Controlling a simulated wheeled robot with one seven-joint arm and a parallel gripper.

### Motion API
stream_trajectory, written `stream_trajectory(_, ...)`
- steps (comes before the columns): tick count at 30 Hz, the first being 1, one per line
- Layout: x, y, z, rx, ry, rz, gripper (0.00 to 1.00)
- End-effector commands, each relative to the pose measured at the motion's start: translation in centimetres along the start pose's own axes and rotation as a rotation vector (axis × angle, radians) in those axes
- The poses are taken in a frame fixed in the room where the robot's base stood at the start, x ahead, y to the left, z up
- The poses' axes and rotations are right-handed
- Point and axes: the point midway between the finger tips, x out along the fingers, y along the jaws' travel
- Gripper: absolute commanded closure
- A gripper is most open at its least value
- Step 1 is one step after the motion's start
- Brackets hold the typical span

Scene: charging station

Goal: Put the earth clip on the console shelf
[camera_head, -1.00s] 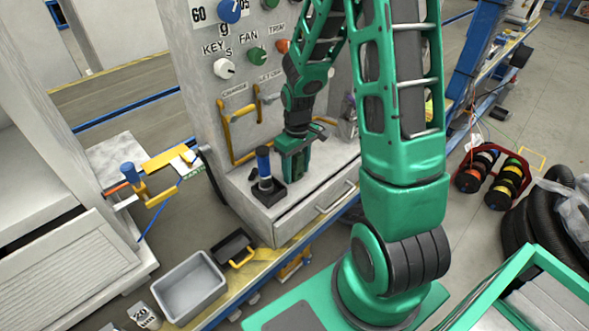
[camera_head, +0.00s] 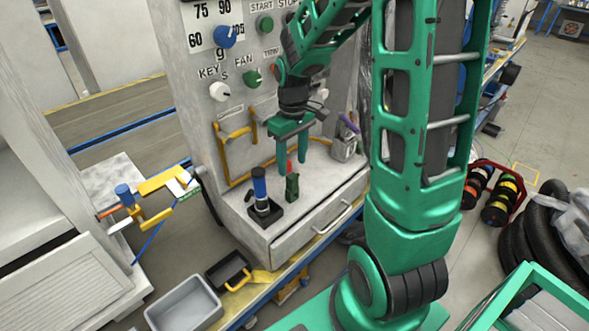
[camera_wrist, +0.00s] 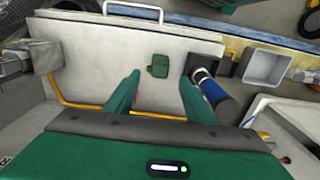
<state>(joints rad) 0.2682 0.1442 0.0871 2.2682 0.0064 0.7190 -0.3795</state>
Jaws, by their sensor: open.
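A small dark green block, which I take to be the earth clip (camera_head: 292,188), stands on the grey console shelf (camera_head: 325,185), right of a blue-handled lever in a black base. A red bit shows just above it. In the wrist view the earth clip (camera_wrist: 159,66) lies between the fingertips in the picture, with a gap on both sides. My gripper (camera_head: 291,166) is open and empty above it, fingers pointing down. The gripper's spread fingers (camera_wrist: 160,76) also show in the wrist view.
The blue-handled lever (camera_head: 260,190) stands close left of the clip. A metal cup (camera_head: 344,148) stands at the shelf's right rear. The console's knob panel (camera_head: 215,70) rises behind, with yellow handles. A grey bin (camera_head: 184,306) and black tray (camera_head: 228,270) sit below left.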

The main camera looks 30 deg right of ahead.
Motion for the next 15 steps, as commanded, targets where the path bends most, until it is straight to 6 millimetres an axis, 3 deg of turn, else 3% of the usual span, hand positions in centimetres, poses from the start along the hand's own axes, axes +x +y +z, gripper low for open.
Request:
stream_trajectory(5, -0.6, 0.1, 0.4, 0.011, -0.001, 0.003, 0.5)
stream_trajectory(8, -1.7, 0.6, 1.9, 0.056, -0.003, 0.017, 0.5)
stream_trajectory(11, -3.5, 1.1, 4.8, 0.142, -0.005, 0.035, 0.5)
stream_trajectory(15, -6.2, 1.6, 10.1, 0.301, -0.007, 0.054, 0.5)
